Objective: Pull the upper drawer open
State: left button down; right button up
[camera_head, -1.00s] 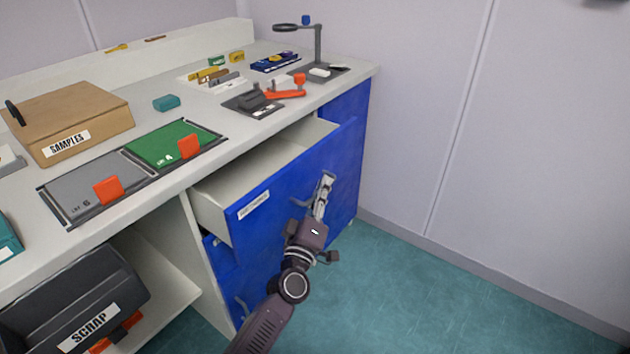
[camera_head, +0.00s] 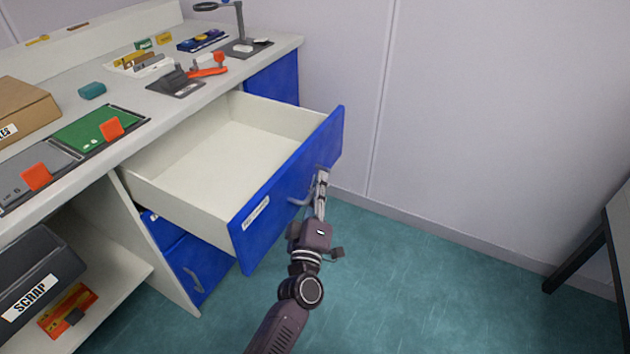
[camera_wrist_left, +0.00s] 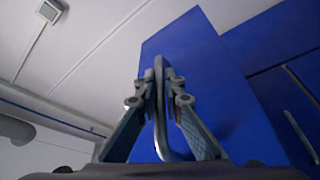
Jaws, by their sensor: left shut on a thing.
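The upper drawer (camera_head: 215,155) has a blue front and a pale, empty-looking inside, and it stands far out from the bench in the head view. My left gripper (camera_head: 321,183) is at the drawer's front, shut on its grey bar handle (camera_head: 299,201). In the left wrist view the two fingers of my left gripper (camera_wrist_left: 160,95) close on the handle (camera_wrist_left: 160,130) from both sides, with the blue drawer front (camera_wrist_left: 205,65) behind. My right gripper is not in view.
A lower blue drawer (camera_head: 190,265) with a handle is shut below. A black SCRAP bin (camera_head: 40,270) stands on the shelf at left. The benchtop holds a green mat (camera_head: 90,135) and several tools. The floor (camera_head: 400,270) at right is clear up to a dark-legged table (camera_head: 580,260).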

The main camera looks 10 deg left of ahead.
pick_arm(q)
jog(key=c, duration=2)
grip_release()
jog(key=shift+c, duration=0.2)
jog(key=v, duration=1.2)
